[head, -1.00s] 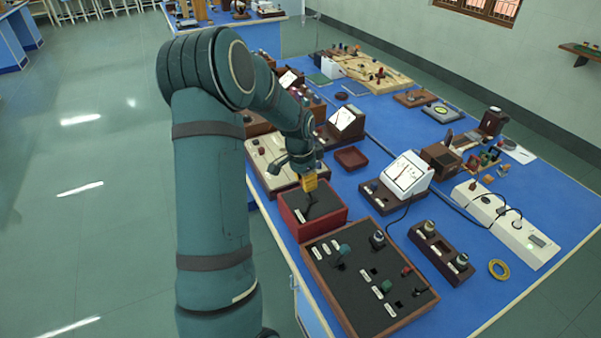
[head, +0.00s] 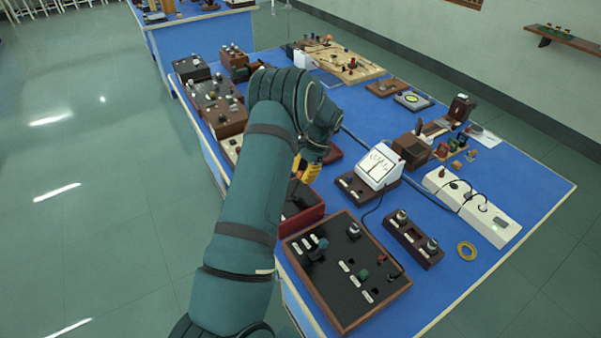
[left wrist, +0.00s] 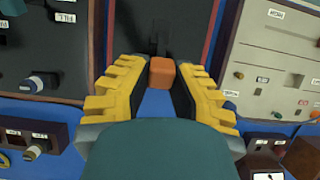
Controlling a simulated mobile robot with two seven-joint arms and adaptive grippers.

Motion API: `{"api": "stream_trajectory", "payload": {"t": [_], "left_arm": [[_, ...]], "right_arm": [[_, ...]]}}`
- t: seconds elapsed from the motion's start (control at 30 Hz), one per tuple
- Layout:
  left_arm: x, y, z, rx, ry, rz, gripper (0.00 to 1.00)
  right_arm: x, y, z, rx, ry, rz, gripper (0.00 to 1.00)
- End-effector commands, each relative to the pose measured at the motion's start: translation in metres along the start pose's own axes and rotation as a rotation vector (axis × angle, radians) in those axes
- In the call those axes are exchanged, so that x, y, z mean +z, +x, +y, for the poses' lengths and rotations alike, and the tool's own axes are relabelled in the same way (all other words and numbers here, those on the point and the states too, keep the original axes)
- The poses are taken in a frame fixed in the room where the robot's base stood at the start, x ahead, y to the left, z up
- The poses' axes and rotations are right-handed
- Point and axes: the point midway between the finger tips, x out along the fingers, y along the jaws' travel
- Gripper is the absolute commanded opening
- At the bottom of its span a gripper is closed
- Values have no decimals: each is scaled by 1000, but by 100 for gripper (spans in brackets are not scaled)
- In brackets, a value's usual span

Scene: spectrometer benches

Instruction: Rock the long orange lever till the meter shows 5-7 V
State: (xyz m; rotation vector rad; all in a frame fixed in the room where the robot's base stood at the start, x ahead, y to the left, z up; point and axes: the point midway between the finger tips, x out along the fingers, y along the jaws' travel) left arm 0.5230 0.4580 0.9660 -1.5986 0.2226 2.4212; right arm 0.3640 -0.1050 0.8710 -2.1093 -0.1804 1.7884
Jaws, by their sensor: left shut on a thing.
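The orange lever end (left wrist: 162,72) shows between the yellow fingers of my left gripper (left wrist: 162,80) in the left wrist view. The gripper is shut on it, and a dark stem runs from it to the dark panel beyond. In the head view my left gripper (head: 308,168) is above the red-sided box (head: 304,219), and my arm hides much of the box and the lever. The white meter (head: 378,166) stands to the right on a brown base. Its needle looks near the middle, but the scale is too small to read. My right gripper is not in view.
A black control board (head: 335,292) with knobs lies in front of the box. A two-knob brown block (head: 413,240), a white strip (head: 470,205) and a yellow ring (head: 466,251) lie to the right. Cables cross the blue bench. More instruments stand behind.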

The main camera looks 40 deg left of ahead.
Motion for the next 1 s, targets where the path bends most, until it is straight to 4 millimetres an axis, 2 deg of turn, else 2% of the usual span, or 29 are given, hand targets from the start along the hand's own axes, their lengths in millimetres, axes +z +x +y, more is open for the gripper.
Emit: {"api": "stream_trajectory", "payload": {"t": [0.63, 0.67, 0.73, 0.77, 1.0], "left_arm": [[-5, 3, 2, 2, 3, 5, 0], [-5, 3, 2, 2, 3, 5, 26], [-5, 3, 2, 2, 3, 5, 50], [-4, 3, 2, 2, 3, 4, 53], [-4, 2, 1, 1, 2, 4, 53]], "right_arm": [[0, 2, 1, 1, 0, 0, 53], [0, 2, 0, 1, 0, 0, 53], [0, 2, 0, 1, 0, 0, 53], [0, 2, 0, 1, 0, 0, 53], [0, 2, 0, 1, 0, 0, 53]]}}
